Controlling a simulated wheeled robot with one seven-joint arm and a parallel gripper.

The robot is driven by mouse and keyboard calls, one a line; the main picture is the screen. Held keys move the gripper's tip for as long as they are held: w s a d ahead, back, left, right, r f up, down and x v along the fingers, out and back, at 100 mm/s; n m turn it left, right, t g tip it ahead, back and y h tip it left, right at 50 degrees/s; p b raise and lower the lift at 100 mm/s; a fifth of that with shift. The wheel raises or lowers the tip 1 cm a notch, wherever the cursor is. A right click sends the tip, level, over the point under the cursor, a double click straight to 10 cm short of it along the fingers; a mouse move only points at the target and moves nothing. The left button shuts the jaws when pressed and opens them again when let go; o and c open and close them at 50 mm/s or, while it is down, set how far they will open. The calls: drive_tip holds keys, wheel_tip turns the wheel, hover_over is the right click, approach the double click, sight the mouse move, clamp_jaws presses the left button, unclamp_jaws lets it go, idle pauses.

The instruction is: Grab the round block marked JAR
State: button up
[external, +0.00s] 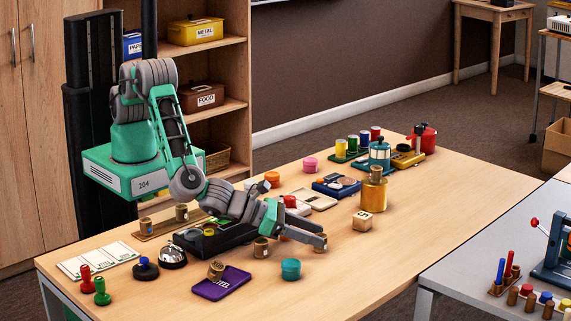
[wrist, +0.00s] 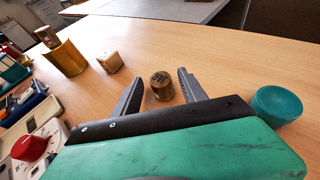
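My gripper (external: 318,236) reaches out low over the wooden table, its fingers apart. In the wrist view the open fingers (wrist: 160,77) stand on either side of a small round brown block (wrist: 161,88). A gap shows on each side of this block. Its top carries dark marks that I cannot read, so I cannot tell whether it says JAR. In the external view the fingers largely hide it. Other round wooden blocks stand behind my arm (external: 181,212), below my forearm (external: 261,248) and by the purple plate (external: 216,270); their markings are not legible.
A teal round container (external: 291,269) stands close by my gripper and shows right of it in the wrist view (wrist: 277,104). A marked wooden cube (external: 362,222) and a brass cylinder (external: 373,194) stand beyond. The table's right part is clear.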

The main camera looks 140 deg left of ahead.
clamp_jaws()
idle(0.3)
drive_tip(key=shift+r, duration=0.1)
